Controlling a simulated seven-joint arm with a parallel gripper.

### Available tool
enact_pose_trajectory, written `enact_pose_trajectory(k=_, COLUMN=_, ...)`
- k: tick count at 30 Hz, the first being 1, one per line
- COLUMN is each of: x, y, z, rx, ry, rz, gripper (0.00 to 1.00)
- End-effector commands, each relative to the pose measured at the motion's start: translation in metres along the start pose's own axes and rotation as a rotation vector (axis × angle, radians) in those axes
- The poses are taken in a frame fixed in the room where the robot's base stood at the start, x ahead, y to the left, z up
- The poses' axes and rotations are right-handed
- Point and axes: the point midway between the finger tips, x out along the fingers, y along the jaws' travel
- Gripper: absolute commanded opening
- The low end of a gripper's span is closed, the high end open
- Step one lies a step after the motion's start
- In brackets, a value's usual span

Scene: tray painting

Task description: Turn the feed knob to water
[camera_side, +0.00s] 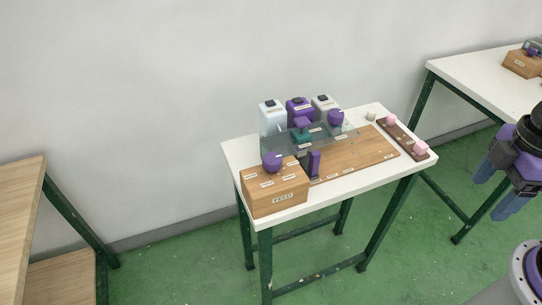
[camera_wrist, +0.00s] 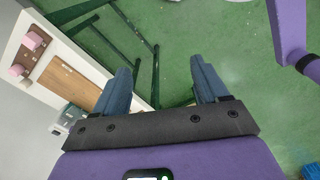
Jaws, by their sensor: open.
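The feed box (camera_side: 275,190) is a wooden block with a FEED label on its front, at the front left of the white table in the side view. The labels are too small to read, so I cannot tell which setting the knob points to. My gripper (camera_side: 500,188) is at the right edge of the side view, well away from the box. In the wrist view my gripper (camera_wrist: 160,85) has its two blue fingers apart, with nothing between them.
Several bottles (camera_side: 299,109) stand at the back of the white table (camera_side: 235,150). A second purple ball (camera_side: 336,117), a wooden board (camera_side: 360,150) and a dark strip with pink blocks (camera_side: 402,138) lie to the right. Green floor separates my gripper from the table.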

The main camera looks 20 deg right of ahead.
Motion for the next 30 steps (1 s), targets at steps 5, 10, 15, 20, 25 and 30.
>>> enact_pose_trajectory(k=5, x=-0.012, y=0.011, z=-0.039, rx=-0.092, ry=-0.001, rz=0.001, gripper=0.73)
enact_pose_trajectory(k=10, x=-0.030, y=0.032, z=-0.105, rx=-0.263, ry=-0.006, rz=0.002, gripper=0.73)
enact_pose_trajectory(k=15, x=-0.044, y=0.054, z=-0.169, rx=-0.439, ry=-0.011, rz=0.001, gripper=0.73)
enact_pose_trajectory(k=20, x=-0.054, y=0.074, z=-0.225, rx=-0.603, ry=-0.017, rz=-0.002, gripper=0.73)
enact_pose_trajectory(k=25, x=-0.061, y=0.096, z=-0.281, rx=-0.780, ry=-0.020, rz=-0.005, gripper=0.73)
enact_pose_trajectory(k=30, x=-0.064, y=0.117, z=-0.329, rx=-0.954, ry=-0.025, rz=-0.010, gripper=0.73)
